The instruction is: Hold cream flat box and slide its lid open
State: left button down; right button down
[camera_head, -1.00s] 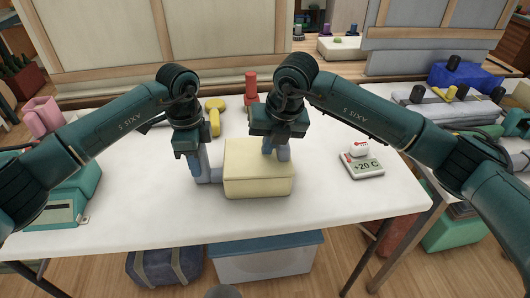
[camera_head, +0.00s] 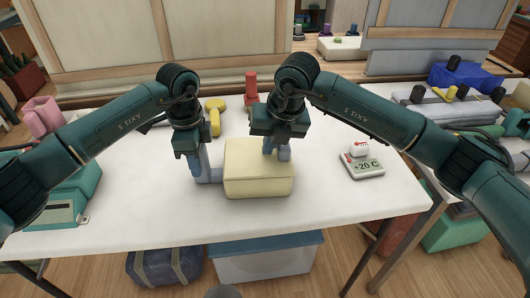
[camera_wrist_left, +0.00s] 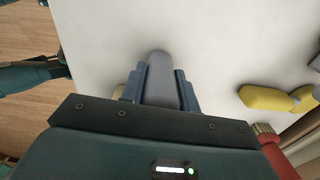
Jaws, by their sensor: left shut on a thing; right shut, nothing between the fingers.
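The cream flat box (camera_head: 258,184) lies on the white table in the middle of the head view. Its lid looks closed, with no clear gap in view. My left gripper (camera_head: 202,174) is low at the box's left side, shut on a grey piece (camera_wrist_left: 160,78) that seems to join the box. That gripper also shows in the left wrist view (camera_wrist_left: 160,92), where its body hides most of the box. My right gripper (camera_head: 276,151) is shut and empty, its tips at the box's top near the back right. I cannot tell whether they touch the lid.
Behind the box are a yellow object (camera_head: 214,117) and a red object (camera_head: 251,88). A teal device (camera_head: 65,207) and a pink object (camera_head: 43,115) are at the left. The table in front is clear.

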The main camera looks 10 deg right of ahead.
jog(key=shift+s+d+f, duration=0.2)
jog(key=shift+s+d, duration=0.05)
jog(key=shift+d, duration=1.8)
jog(key=shift+s+d+f, duration=0.15)
jog(key=shift+s+d, duration=0.05)
jog(key=shift+d, duration=1.85)
jog(key=shift+s+d+f, duration=0.2)
jog(key=shift+s+d, duration=0.05)
jog(key=shift+d, duration=1.8)
jog(key=shift+a, duration=0.25)
jog(key=shift+r, duration=0.15)
pick_arm(q)
jog(key=shift+f, duration=0.1)
pick_arm(e)
notch_tip(320, 180, up, 7)
jog(key=a, duration=0.1)
jog(key=shift+w+r, duration=0.15)
jog(key=shift+w, duration=0.05)
